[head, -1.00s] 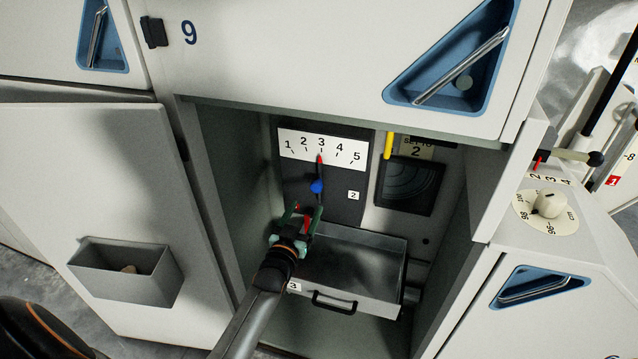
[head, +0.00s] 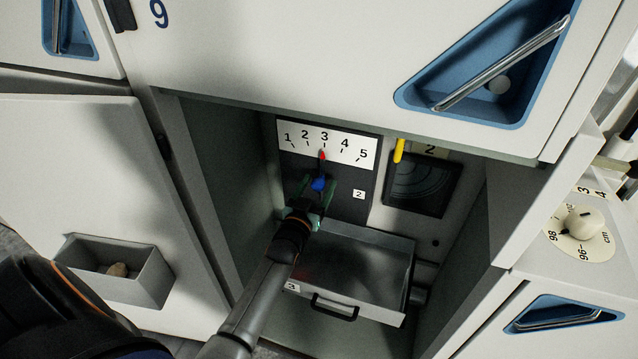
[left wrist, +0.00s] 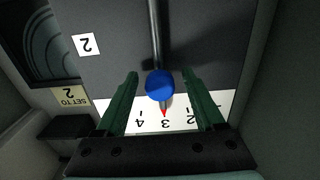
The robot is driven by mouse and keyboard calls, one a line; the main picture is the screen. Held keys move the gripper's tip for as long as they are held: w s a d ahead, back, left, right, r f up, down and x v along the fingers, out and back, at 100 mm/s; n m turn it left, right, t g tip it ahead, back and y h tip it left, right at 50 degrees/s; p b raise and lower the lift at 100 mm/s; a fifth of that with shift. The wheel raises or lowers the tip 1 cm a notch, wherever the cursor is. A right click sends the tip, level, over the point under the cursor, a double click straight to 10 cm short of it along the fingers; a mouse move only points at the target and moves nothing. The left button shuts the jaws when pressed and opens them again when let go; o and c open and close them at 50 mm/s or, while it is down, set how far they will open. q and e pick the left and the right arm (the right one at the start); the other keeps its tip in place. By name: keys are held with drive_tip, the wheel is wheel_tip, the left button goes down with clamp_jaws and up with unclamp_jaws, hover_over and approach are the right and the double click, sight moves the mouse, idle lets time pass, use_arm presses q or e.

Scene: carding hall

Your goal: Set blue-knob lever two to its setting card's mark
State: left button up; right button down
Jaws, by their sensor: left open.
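The lever's blue knob (head: 319,184) stands in front of a dark panel inside the open compartment. Its red pointer tip (head: 323,155) is at 3 on the white scale (head: 345,146), numbered 1 to 5. A small label "2" (head: 358,194) is beside the lever. My right gripper is not in view.
A grey drawer (head: 385,306) is pulled out below the lever. A yellow handle (head: 400,150) hangs to its upper right. The open door (head: 90,180) with a small bin (head: 150,285) is at left. The compartment walls are close around my arm.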

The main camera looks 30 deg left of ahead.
use_arm(q)
clamp_jaws()
idle(0.4)
drive_tip(key=shift+r, duration=0.1)
idle(0.8)
